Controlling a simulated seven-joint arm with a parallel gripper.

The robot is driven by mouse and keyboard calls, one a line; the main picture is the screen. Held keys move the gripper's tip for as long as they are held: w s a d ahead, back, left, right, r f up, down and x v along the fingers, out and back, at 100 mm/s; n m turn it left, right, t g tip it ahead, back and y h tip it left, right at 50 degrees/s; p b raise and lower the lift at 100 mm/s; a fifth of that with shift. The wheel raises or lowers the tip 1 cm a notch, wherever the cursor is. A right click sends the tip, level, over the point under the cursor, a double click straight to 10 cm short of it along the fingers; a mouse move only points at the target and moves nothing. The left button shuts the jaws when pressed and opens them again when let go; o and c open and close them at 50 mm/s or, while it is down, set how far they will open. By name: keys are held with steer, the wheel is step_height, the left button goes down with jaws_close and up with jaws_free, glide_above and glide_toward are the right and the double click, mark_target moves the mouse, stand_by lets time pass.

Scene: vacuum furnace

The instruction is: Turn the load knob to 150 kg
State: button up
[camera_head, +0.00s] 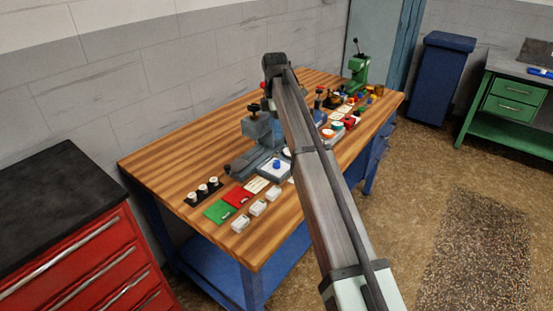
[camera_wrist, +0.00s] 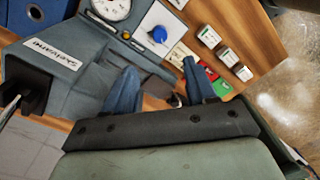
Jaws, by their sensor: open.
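A round blue knob (camera_head: 277,164) sits on a white panel at the front of a grey machine (camera_head: 259,128) on the workbench. In the wrist view the knob (camera_wrist: 159,34) is at the top centre, on its white plate. Its scale marks are too small to read, so I cannot tell its setting. A white dial gauge (camera_wrist: 110,8) is just left of it, cut off by the frame's top edge. My gripper (camera_wrist: 160,65) is open, with its two fingers apart and nothing between them. The knob shows beyond the fingertips, apart from them. In the head view I cannot make out my fingers.
Green and red cards (camera_head: 228,204) and small white boxes (camera_head: 257,208) lie near the bench's front left. A black rack of white-topped pieces (camera_head: 204,190) stands left of the machine. A green press (camera_head: 358,70) stands at the bench's far end.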

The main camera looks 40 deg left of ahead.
mark_target(277, 161)
steer(key=f, duration=1.3)
steer(key=shift+s+d, duration=0.15)
steer(key=shift+d, duration=0.1)
jaws_close()
